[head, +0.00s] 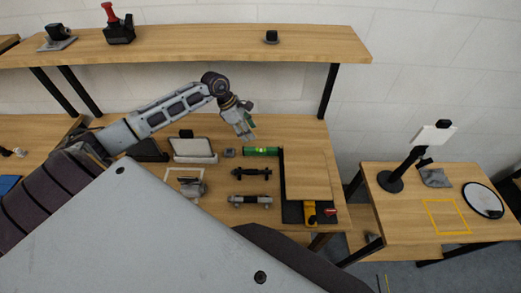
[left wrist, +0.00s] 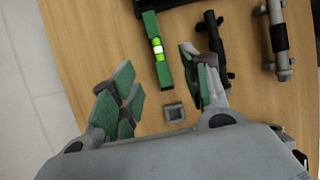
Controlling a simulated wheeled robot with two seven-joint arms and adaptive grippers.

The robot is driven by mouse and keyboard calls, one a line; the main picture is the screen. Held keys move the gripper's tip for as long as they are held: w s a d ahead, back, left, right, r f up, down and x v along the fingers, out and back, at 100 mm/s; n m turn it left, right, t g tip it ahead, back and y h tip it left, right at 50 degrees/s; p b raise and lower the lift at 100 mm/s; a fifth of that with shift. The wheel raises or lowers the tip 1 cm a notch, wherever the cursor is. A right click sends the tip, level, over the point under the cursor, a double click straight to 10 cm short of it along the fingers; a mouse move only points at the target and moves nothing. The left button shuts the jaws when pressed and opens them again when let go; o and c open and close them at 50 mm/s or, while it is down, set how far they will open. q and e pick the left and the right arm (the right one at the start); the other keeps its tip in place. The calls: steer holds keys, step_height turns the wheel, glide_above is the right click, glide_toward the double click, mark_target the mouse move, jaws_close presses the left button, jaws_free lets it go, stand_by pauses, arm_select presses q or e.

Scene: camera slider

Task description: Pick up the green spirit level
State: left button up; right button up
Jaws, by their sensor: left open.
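The green spirit level (head: 261,151) lies flat on the wooden workbench (head: 290,130), with a bright yellow-green vial at its middle. In the left wrist view the level (left wrist: 158,50) lies beyond and between the fingertips, closer to the right-hand finger. My left gripper (head: 245,127) is above the bench, behind and slightly left of the level in the head view. In the left wrist view its green-padded fingers (left wrist: 160,92) are wide apart with nothing between them. My right gripper is not in view.
A small grey square block (left wrist: 174,113) sits near the level's end. Black slider parts (head: 251,173) and a rail with grey ends (head: 250,201) lie in front of the level. A raised wooden board (head: 306,175) stands to its right. A shelf (head: 200,43) spans above the bench.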

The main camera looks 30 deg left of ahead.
arm_select(q)
steer(key=shift+s+a, duration=0.1)
steer(key=shift+a, duration=0.4)
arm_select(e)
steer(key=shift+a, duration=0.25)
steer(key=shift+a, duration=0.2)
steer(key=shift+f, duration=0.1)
arm_select(q)
steer(key=b, duration=0.4)
glide_above(259, 149)
steer(key=s+a, duration=0.1)
steer(key=a, duration=0.1)
steer(key=shift+s+f, duration=0.1)
steer(key=shift+f, duration=3.5)
steer(key=shift+d+f, duration=0.15)
steer(key=shift+f, duration=0.2)
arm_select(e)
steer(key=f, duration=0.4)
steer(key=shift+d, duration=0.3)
arm_select(q)
steer(key=shift+d, duration=0.1)
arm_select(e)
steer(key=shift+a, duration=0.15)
